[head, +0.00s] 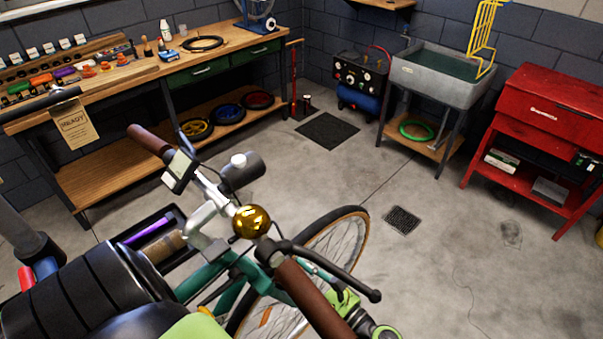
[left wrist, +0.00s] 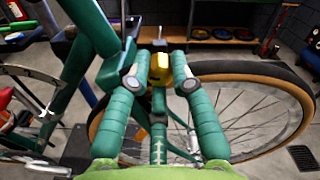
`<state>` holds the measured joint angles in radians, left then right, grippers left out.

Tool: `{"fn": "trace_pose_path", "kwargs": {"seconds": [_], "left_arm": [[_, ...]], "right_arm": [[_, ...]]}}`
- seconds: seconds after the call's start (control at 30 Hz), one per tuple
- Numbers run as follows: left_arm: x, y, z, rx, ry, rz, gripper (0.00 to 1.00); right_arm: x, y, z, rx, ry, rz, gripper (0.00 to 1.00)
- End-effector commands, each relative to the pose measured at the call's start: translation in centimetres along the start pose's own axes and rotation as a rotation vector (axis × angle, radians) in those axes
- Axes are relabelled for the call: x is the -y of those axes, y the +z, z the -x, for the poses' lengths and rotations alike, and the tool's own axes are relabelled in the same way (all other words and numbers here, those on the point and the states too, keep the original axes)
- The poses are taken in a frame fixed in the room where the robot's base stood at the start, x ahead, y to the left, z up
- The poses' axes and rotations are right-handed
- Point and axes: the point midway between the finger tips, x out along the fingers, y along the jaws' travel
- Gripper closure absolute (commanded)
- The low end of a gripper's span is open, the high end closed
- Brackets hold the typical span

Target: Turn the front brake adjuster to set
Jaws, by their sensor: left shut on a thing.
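The bike's front end stands in the head view, with handlebar (head: 205,185), brown grips, a gold bell (head: 251,221) and front wheel (head: 350,240). In the left wrist view my left gripper (left wrist: 160,80) has its two teal fingers closed on a small yellow part, which looks like the front brake adjuster (left wrist: 158,72), beside the front wheel (left wrist: 262,110). The fingertips cover its sides. In the head view the lime-green part of my left gripper (head: 345,301) shows beside the right-hand brown grip (head: 312,300), which partly hides it. The adjuster cannot be made out there. My right gripper is not in view.
A brake lever (head: 335,282) and the teal frame (head: 205,275) lie close to my left gripper. A wooden workbench (head: 120,85) stands at the back left. A grey sink (head: 440,75) and red tool cabinet (head: 535,115) stand at the right. The floor between is mostly clear.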

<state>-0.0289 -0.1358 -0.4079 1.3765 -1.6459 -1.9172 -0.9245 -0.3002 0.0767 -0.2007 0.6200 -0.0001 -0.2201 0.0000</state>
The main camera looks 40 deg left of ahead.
Motion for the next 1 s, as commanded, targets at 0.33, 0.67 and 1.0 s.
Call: {"fn": "trace_pose_path", "kwargs": {"seconds": [0.33, 0.67, 1.0], "left_arm": [[0.22, 0.25, -0.21, 0.01, -0.003, 0.154, 1.0], [0.24, 0.29, -0.23, 0.01, -0.003, 0.18, 1.0], [0.21, 0.24, -0.19, 0.008, -0.002, 0.177, 0.53]], "right_arm": [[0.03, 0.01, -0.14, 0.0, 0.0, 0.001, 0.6], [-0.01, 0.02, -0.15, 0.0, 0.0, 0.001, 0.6], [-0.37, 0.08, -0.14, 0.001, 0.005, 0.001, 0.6]]}}
